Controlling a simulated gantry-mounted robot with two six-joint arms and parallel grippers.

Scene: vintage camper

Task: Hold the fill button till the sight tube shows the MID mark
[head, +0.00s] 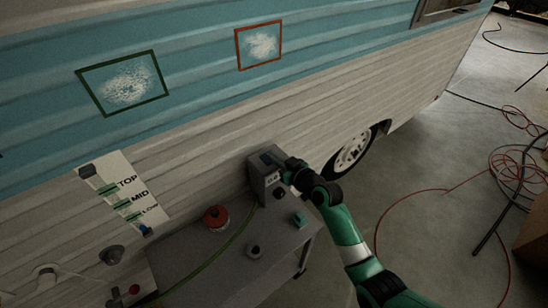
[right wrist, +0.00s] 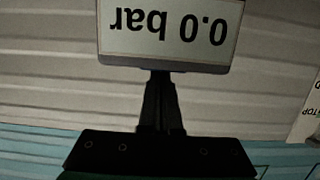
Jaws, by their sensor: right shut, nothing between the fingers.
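The sight tube panel (head: 143,200) with TOP, MID and LOW marks is on the camper wall at the left of the head view. A small blue patch shows at its lower end; the liquid level is too small to tell. My right gripper (head: 283,171) is at the grey gauge box (head: 256,178) on the bench. In the right wrist view its fingers (right wrist: 161,100) are shut and empty, in front of the display (right wrist: 172,28), which reads 0.0 bar upside down. Contact cannot be told. I cannot tell which control is the fill button. My left gripper is out of view.
A grey bench (head: 195,262) bears a red-topped round item (head: 217,217), a small black ring-like item (head: 254,252) and a teal block (head: 300,219). A green hose (head: 215,262) crosses it. A red button (head: 135,289) is at lower left. Red and black cables lie on the floor.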

